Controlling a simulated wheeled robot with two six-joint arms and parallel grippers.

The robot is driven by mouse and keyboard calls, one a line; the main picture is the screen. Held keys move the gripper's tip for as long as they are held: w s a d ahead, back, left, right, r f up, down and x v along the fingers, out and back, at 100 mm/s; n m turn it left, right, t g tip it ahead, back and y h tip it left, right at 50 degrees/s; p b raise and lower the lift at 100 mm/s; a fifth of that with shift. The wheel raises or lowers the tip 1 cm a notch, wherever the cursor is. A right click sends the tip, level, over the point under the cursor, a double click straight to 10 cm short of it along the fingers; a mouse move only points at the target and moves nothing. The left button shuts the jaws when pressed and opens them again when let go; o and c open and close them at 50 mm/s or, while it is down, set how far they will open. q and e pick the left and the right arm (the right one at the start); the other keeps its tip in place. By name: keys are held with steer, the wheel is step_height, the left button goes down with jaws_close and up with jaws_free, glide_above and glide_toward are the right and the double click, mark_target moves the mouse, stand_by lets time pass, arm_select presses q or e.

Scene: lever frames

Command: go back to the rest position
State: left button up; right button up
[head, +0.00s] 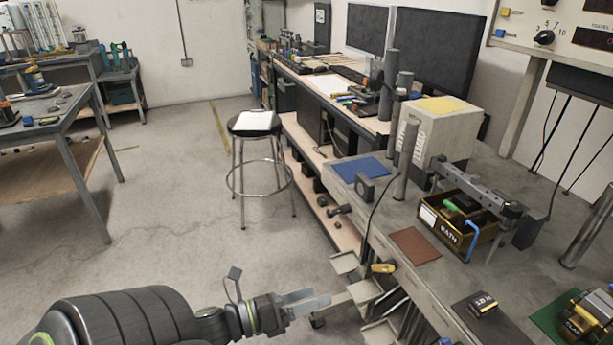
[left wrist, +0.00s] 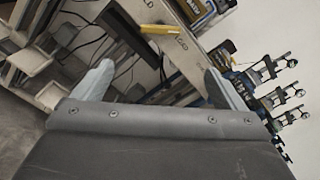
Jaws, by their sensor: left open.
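My left gripper (head: 308,299) reaches in from the lower left of the head view, low in front of the workbench (head: 445,285). In the left wrist view its two pale fingers stand wide apart, and the gripper (left wrist: 160,82) is open with nothing between them. A yellow lever handle (head: 383,268) sits at the bench's front edge, above and right of the gripper. In the left wrist view the yellow handle (left wrist: 161,30) lies beyond the fingers, apart from them, beside a pale panel with lettering. My right gripper is not in view.
Open drawers or trays (head: 352,264) jut from the bench front close to my left gripper. A bin marked BATH (head: 441,233) and a brown mat (head: 415,246) are on the bench. A stool (head: 254,124) stands farther back.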

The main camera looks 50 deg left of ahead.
arm_select(q)
steer(key=shift+s+a, duration=0.1)
stand_by(0.6)
steer(key=s+a+f+n+g+y, duration=0.2)
steer(key=a+f+n+y, duration=0.15)
steer(key=f+n, duration=0.45)
steer(key=s+a+f+n+g+y, duration=0.2)
steer(key=a+f+n, duration=0.2)
steer(key=f, duration=0.8)
steer(key=s+a+f+n+g+y, duration=0.25)
steer(key=f+n, duration=0.35)
steer(key=f, duration=0.5)
steer(key=s+d+f+n+g, duration=0.4)
steer(key=s+d+f+n, duration=0.2)
steer(key=s+f, duration=0.4)
steer(key=s+d+f+n+g, duration=0.5)
steer(key=s+d+f+n, duration=0.2)
steer(key=s+f, duration=0.2)
steer(key=shift+s+f+n+h, duration=0.4)
steer(key=shift+f, duration=0.2)
